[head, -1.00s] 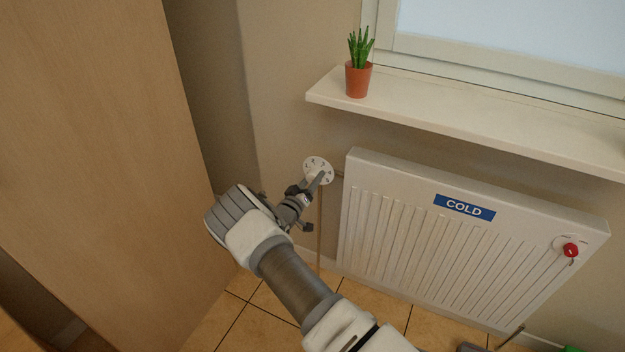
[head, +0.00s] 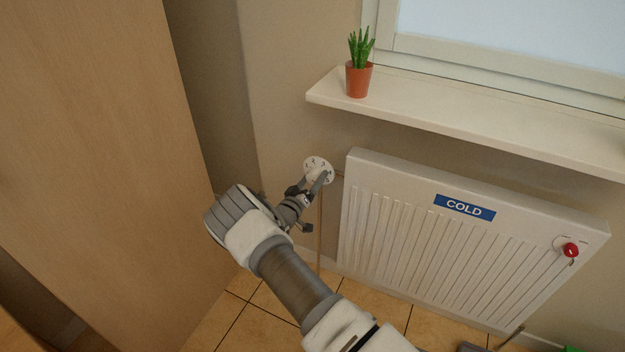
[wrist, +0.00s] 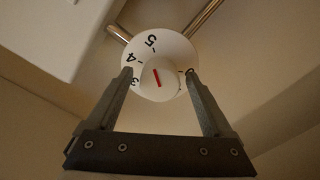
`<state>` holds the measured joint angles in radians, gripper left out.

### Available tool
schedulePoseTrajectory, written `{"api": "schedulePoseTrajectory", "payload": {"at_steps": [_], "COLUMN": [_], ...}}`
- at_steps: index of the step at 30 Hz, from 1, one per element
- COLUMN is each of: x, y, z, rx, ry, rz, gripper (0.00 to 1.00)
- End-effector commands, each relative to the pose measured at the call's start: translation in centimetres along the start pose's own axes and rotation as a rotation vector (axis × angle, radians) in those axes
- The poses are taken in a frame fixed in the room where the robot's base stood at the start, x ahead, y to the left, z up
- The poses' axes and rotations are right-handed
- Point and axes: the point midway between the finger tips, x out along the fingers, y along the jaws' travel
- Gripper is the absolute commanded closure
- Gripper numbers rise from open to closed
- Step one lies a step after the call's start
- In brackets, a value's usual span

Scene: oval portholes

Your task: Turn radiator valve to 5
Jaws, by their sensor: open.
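The radiator valve shows in the head view as a white numbered dial (head: 316,163) on the wall, left of the radiator. The wrist view shows the dial face (wrist: 174,48) with 5, 4, 3 and a 0 visible; the fingers hide part of the scale. A round white knob (wrist: 160,82) with a red line stands at its centre. The line's upper end points up and slightly left, roughly towards the 5. My gripper (wrist: 160,74) is open, one finger on each side of the knob, with gaps showing. It also shows in front of the dial in the head view (head: 317,182).
The white radiator (head: 400,230) bears a blue COLD sign (head: 465,207) and a red knob (head: 570,250) at its right end. A windowsill (head: 450,115) with a potted plant (head: 358,80) juts out above. A tall wooden panel (head: 100,150) stands close on the left.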

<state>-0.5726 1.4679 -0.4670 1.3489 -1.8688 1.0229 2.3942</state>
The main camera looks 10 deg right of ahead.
Motion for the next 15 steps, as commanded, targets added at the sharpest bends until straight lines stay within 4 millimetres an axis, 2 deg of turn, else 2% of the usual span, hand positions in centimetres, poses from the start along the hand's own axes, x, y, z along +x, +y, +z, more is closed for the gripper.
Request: {"api": "schedulePoseTrajectory", "payload": {"at_steps": [5, 15], "x": [-2.4, -10.8], "y": [0.0, -0.1], "z": [-0.3, -0.2], "rx": [-0.002, -0.002], "ry": [0.001, 0.0], "rz": [-0.004, -0.005], "gripper": [0.15, 0.15]}}
